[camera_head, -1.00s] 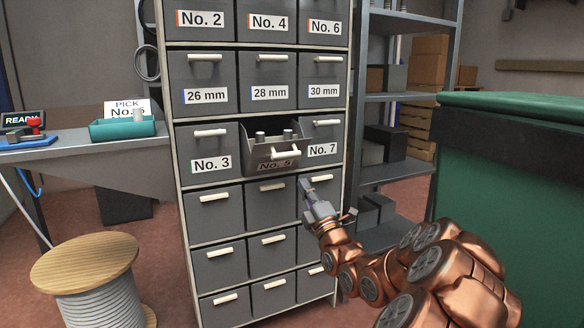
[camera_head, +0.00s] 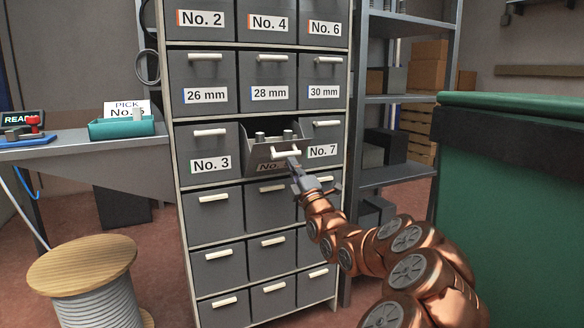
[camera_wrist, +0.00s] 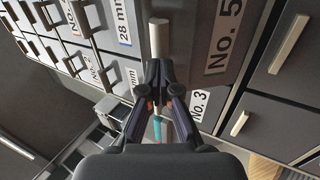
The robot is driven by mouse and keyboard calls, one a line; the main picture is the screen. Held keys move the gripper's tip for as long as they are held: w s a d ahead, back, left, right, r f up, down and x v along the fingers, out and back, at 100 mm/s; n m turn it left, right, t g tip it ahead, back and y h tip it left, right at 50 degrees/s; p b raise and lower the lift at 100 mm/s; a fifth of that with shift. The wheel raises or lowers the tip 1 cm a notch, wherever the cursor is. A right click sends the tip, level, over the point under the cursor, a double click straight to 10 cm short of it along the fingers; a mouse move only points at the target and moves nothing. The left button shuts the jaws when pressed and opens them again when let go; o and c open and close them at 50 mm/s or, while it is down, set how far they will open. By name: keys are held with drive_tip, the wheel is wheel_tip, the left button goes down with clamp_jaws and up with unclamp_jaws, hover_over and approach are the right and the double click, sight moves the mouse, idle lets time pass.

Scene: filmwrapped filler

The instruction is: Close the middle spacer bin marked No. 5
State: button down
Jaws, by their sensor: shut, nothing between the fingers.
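The No. 5 bin (camera_head: 262,157) stands pulled out and tilted in the middle column of the cabinet, with several grey spacers (camera_head: 272,137) inside. Its white handle (camera_head: 284,153) runs across its front, and my gripper covers part of its label in the head view. My gripper (camera_head: 293,164) is shut and empty, with its tips at the bin's front just below the handle. In the wrist view, the fingertips (camera_wrist: 160,66) point at the lower end of the handle (camera_wrist: 159,38), beside the No. 5 label (camera_wrist: 223,38). I cannot tell whether they touch.
The No. 3 bin (camera_head: 210,147) and the No. 7 bin (camera_head: 322,141) flank it, both shut. A green container (camera_head: 510,190) stands at the right and a cable reel (camera_head: 85,265) at the lower left. A bench with a teal tray (camera_head: 122,129) is at the left.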

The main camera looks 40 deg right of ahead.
drive_tip(key=shift+w+r, duration=0.15)
drive_tip(key=shift+w, duration=0.15)
drive_tip(key=shift+d+r, duration=0.1)
drive_tip(key=shift+r, duration=0.1)
